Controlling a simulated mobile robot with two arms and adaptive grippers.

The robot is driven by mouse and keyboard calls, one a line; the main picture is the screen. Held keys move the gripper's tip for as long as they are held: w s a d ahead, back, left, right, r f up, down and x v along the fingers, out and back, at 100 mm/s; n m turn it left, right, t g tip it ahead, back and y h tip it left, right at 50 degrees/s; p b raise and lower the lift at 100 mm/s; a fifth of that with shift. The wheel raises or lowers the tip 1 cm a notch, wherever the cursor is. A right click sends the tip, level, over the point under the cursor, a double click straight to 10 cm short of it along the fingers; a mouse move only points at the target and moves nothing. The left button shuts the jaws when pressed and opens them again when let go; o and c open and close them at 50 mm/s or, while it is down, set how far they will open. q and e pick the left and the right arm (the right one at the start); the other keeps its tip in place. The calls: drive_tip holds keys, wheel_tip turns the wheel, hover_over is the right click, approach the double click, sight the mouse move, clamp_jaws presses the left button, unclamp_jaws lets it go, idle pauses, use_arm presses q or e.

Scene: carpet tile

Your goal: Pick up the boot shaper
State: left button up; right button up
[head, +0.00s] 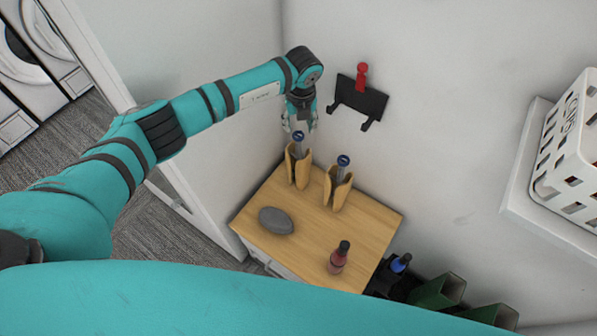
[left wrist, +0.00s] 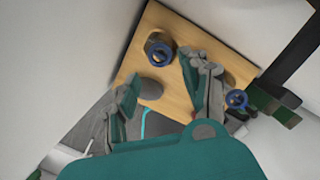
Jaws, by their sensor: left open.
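Two tan boot-shaped holders stand upright on a small wooden cabinet top, each with a grey, blue-capped shaft sticking up. I take these shafts as boot shapers: the left one (head: 298,138) and the right one (head: 343,162). The left tan boot (head: 300,172) stands near the wall, the right tan boot (head: 339,190) beside it. My left gripper (head: 299,126) is open and points down, at the top of the left shaper. In the left wrist view a blue-capped shaper (left wrist: 161,52) shows near the fingertips, and another (left wrist: 236,99) lies beyond the right finger. My right gripper is not in view.
The wooden top (head: 262,205) also carries a grey oval stone (head: 276,220) and a red bottle with a black cap (head: 339,258). A black wall rack with a red item (head: 361,78) hangs right of my gripper. A white basket (head: 572,160) sits on a shelf at right.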

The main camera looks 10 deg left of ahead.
sight(298, 142)
use_arm(q)
drive_tip(key=f, duration=0.1)
drive_tip(key=f+b, duration=0.2)
drive_tip(key=f, duration=0.1)
drive_tip(key=shift+w, duration=0.25)
drive_tip(key=shift+w+a+f+b, duration=0.1)
drive_tip(key=shift+f+b, duration=0.4)
drive_tip(key=f+b, duration=0.1)
drive_tip(key=f, duration=0.1)
drive_tip(key=f+b, duration=0.3)
drive_tip(key=b, duration=0.1)
drive_tip(key=shift+w+a+f, duration=0.15)
drive_tip(key=shift+w+f, duration=0.25)
drive_tip(key=shift+r, duration=0.1)
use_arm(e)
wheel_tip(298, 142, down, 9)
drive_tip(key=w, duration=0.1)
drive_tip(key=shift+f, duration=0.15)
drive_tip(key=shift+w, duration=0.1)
use_arm(q)
clamp_jaws()
